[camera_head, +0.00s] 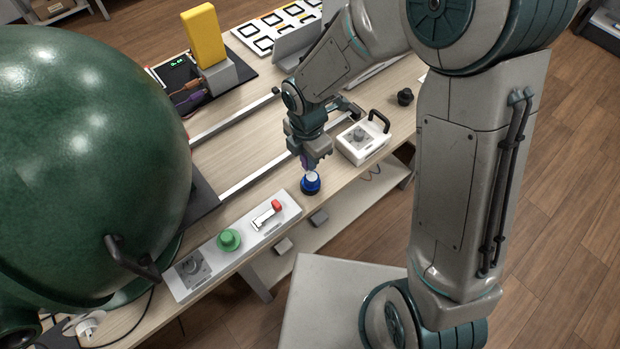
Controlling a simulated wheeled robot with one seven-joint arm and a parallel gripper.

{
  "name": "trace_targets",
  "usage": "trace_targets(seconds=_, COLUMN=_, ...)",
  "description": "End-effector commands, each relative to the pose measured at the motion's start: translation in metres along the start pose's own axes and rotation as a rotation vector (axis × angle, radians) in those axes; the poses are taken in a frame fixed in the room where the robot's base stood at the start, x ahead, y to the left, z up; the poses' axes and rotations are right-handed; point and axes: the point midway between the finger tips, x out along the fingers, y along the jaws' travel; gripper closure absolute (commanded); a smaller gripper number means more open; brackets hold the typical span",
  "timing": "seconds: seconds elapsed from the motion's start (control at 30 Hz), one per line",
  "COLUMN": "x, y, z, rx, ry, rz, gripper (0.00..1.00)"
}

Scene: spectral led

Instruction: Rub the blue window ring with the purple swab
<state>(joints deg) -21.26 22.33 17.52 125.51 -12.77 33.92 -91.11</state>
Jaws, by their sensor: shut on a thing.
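The blue window ring (311,188) sits on the wooden bench near its front edge, with a pale top and a dark base. My gripper (310,160) points down just above the ring. It is shut on the purple swab (306,163), of which only a small purple part shows between the fingers. The swab's lower end is at or very near the pale top of the ring; I cannot tell whether they touch.
A white panel (202,281) with a green knob (229,240) and a red-handled switch (268,214) lies left of the ring. A white box (349,150) with a black handle stands to the right. A large green sphere (80,160) fills the left. Two metal rails (255,182) cross the bench.

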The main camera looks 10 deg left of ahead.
Motion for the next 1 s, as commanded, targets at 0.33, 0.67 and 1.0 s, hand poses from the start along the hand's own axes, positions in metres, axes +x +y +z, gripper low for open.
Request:
trace_targets(seconds=0.33, x=-0.003, y=0.007, z=-0.002, rx=-0.002, ry=0.008, rz=0.005, gripper=1.0)
trace_targets(seconds=0.67, x=-0.025, y=0.007, z=-0.002, rx=-0.001, ry=0.007, rz=0.005, gripper=1.0)
trace_targets(seconds=1.0, x=-0.043, y=0.007, z=-0.001, rx=-0.002, ry=0.007, rz=0.004, gripper=1.0)
